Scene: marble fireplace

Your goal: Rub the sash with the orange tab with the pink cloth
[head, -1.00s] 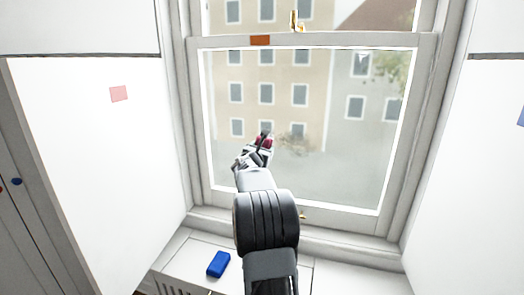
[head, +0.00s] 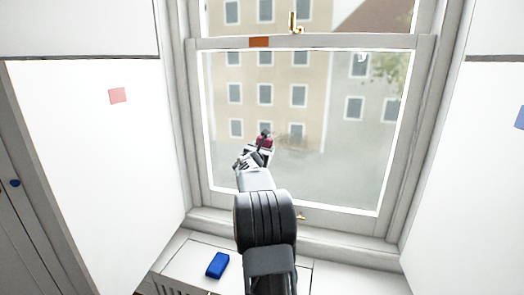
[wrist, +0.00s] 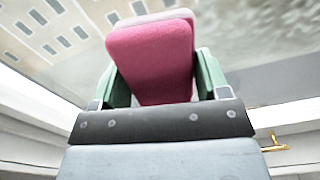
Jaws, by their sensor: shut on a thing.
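The lower window sash (head: 300,210) bears an orange tab (head: 259,42) on its top rail, left of a brass latch (head: 296,22). My gripper (head: 264,146) is in front of the lower left part of this sash's glass. It is shut on the pink cloth (head: 264,140), a thick folded pad. In the wrist view the cloth (wrist: 152,60) stands up between the green-sided fingers of my gripper (wrist: 160,85), its far end towards the glass. Whether the cloth touches the glass cannot be told.
A blue block (head: 217,265) lies on the sill bench (head: 185,255) below the window. White shutter panels stand on both sides; the left one has a pink square (head: 118,95), the right one a blue patch (head: 520,118). A brass fitting (wrist: 272,143) shows low in the wrist view.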

